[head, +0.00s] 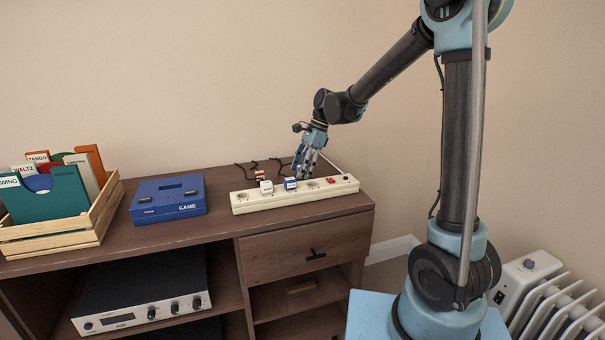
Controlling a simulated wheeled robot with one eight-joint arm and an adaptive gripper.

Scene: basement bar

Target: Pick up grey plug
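Two small plugs sit in the cream power strip (328,191) on the brown cabinet: a pale plug (266,187) on the left and a white and blue plug (290,184) to its right. Which one counts as grey is hard to tell at this size. My gripper (305,174) points down just behind and above the strip, right of both plugs. Its fingers are small and seen at an angle, so their opening is unclear. I see no plug clearly between them.
Dark cords (246,168) run behind the strip, with a small red and white tag (259,175). A blue game console (168,197) and a wooden crate of folders (92,226) stand to the left. The wall is close behind; a white radiator (560,300) stands at right.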

